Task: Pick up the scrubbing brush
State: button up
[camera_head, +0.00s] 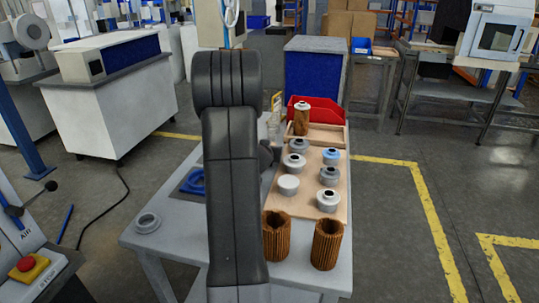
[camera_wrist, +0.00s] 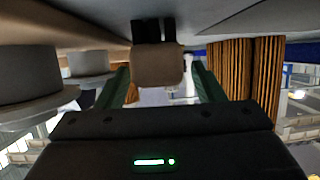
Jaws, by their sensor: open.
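The scrubbing brush appears in the wrist view as a tan block (camera_wrist: 158,66) with dark bristles (camera_wrist: 153,30) on the tabletop side. That view looks upside down, with the table along the top. My gripper (camera_wrist: 160,75) has its two green fingers apart, one to each side of the tan block in the picture. I cannot tell how far the block lies between them, and I see no clear contact. In the head view I cannot make out the brush; my arm covers the middle of the table.
Grey and blue caps (camera_head: 329,175) stand on a wooden board (camera_head: 312,193). Two brown pleated filters (camera_head: 327,245) stand at the front edge; pleated filters (camera_wrist: 235,67) are close right in the wrist view. A red bin (camera_head: 325,106) is behind. A grey ring (camera_head: 147,222) lies left.

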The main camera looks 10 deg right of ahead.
jog(key=c, duration=1.2)
